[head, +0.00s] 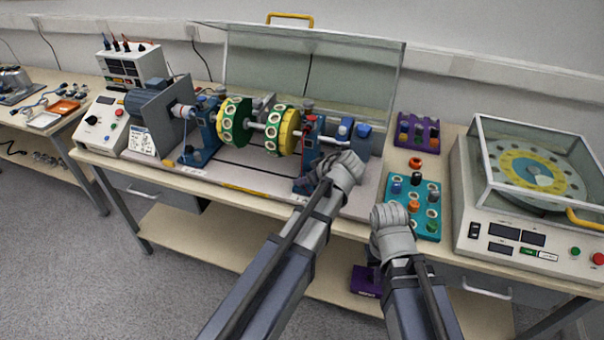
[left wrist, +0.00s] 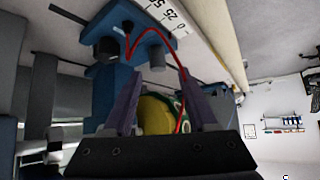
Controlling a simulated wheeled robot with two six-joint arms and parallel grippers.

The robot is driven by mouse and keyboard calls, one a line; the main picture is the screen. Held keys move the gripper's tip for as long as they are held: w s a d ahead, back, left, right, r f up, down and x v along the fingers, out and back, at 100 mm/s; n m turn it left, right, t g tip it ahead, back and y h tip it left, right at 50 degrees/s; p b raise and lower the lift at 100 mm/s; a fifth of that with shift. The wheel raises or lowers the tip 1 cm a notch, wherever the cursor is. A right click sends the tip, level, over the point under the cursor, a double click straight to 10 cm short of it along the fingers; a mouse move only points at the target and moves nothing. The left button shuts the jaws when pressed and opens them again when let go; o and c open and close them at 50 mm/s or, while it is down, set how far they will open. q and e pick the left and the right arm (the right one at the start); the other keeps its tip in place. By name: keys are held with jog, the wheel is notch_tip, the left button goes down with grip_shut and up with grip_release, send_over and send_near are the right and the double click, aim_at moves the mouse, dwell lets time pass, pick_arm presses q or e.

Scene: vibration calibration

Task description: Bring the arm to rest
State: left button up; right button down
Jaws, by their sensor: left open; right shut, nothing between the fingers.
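My left arm reaches in over the table, with its wrist in front of the right blue bearing stand of the rotor rig. My left gripper (head: 312,178) is mostly hidden behind that wrist in the head view. In the left wrist view its two purple fingers (left wrist: 158,100) are apart, with nothing visibly held. Beyond them show a blue stand (left wrist: 125,75), a red wire (left wrist: 178,65) and part of a yellow disc (left wrist: 158,115).
The rotor rig (head: 258,126) has a raised clear cover (head: 310,72). A teal tray (head: 428,226) with several plugs lies beside my right wrist. A purple rack (head: 417,131) stands behind it. A covered disc machine (head: 530,240) stands at right. Open floor (head: 130,290) lies in front.

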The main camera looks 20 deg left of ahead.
pick_arm(q)
jog(key=p+v, duration=0.1)
jog(key=v, duration=0.2)
jog(key=shift+s+d+r, duration=0.15)
jog(key=shift+r, duration=0.05)
pick_arm(e)
notch_tip(320, 180, up, 2)
jog(key=shift+r, duration=0.25)
pick_arm(q)
jog(key=s+d+f+m+g+h, duration=0.1)
jog(key=s+d+m+h, duration=0.1)
jog(key=s+m, duration=0.3)
jog(key=s+d+f+m+g+h+p, duration=0.1)
jog(key=s+d+m, duration=0.3)
jog(key=s, duration=0.5)
jog(key=s+d+f+m+g+h, duration=0.3)
jog(key=s+d+m, duration=0.2)
jog(key=s, duration=0.2)
jog(key=shift+d+f+m+p, duration=0.15)
jog(key=shift+d+m+p, duration=0.1)
jog(key=shift+m+p, duration=0.05)
pick_arm(e)
jog(key=shift+r, duration=0.5)
